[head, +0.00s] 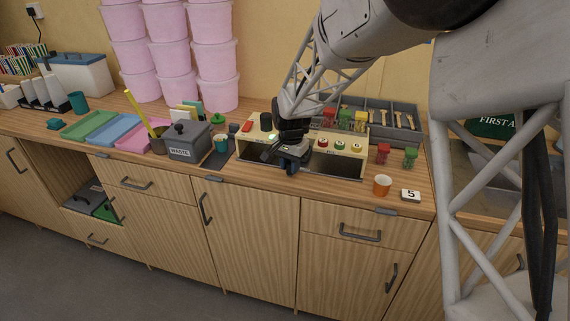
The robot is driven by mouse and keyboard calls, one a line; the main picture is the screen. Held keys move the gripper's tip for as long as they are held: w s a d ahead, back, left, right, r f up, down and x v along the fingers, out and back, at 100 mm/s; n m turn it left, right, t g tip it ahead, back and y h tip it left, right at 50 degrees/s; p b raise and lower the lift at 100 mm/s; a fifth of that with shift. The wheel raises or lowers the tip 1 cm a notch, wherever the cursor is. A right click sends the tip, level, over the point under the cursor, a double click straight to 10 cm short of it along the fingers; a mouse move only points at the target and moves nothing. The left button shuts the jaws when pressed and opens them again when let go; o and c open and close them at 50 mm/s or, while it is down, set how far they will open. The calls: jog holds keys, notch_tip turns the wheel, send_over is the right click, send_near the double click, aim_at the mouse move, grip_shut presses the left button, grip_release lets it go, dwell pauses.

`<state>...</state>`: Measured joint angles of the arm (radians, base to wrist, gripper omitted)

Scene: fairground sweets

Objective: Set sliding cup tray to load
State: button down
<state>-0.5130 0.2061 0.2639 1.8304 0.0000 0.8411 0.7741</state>
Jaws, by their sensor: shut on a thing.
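A cream dispenser (313,141) with red and green buttons stands on the wooden counter. The dark sliding cup tray (340,165) lies in its low front opening. My gripper (289,166) points down at the front of this opening, left of its middle. It is shut on a dark blue part at the tray's front, which looks like its handle. My gripper hides much of that part and the tray's middle. The load mark and the tray's exact position are too small to read. An orange cup (382,186) stands on the counter, right of the dispenser.
Red and green jars (383,154) stand right of the dispenser, and a "5" card (410,195) lies near the orange cup. A grey waste box (188,141) and coloured trays (98,128) are to the left. Pink tubs (172,60) are stacked behind.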

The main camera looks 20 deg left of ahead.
jog(key=shift+r, duration=0.1)
jog(key=c, duration=0.9)
grip_release()
jog(key=shift+r, duration=3.85)
